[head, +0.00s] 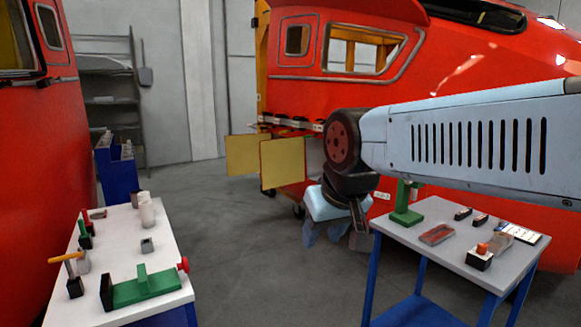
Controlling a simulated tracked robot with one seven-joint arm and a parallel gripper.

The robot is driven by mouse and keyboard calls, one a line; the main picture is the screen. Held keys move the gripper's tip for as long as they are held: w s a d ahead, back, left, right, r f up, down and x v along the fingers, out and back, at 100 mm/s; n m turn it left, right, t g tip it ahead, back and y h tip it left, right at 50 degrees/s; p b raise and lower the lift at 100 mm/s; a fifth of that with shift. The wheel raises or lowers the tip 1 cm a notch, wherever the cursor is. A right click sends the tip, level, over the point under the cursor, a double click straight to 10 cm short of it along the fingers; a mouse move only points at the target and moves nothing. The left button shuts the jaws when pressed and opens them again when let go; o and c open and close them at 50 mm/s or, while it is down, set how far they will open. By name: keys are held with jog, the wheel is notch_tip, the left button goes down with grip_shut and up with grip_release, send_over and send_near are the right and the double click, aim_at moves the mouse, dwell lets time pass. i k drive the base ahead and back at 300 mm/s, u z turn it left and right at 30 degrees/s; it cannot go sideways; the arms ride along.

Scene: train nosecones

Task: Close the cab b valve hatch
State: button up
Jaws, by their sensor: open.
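Two yellow hatch panels stand swung out from the lower side of the red train cab in the head view. The left panel (243,154) is farther back, and the right panel (283,163) is nearer my arm. I cannot tell which of them is the cab b valve hatch. A grey surface beside the right panel is partly covered by my wrist. My gripper (325,232) points down, open and empty, to the right of and below the right panel. It appears apart from both panels. My wrist hides part of the cab side behind it.
A white-topped table (125,250) with a green vise (145,287) stands at front left. A grey-topped table (440,255) with small tools is at right, close to my gripper. A blue bin (118,172) stands at the left. The floor (240,235) between the tables is clear.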

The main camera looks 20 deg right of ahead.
aim_at(282, 161)
jog(key=z, duration=0.15)
jog(key=i, duration=5.45)
jog(key=u, duration=1)
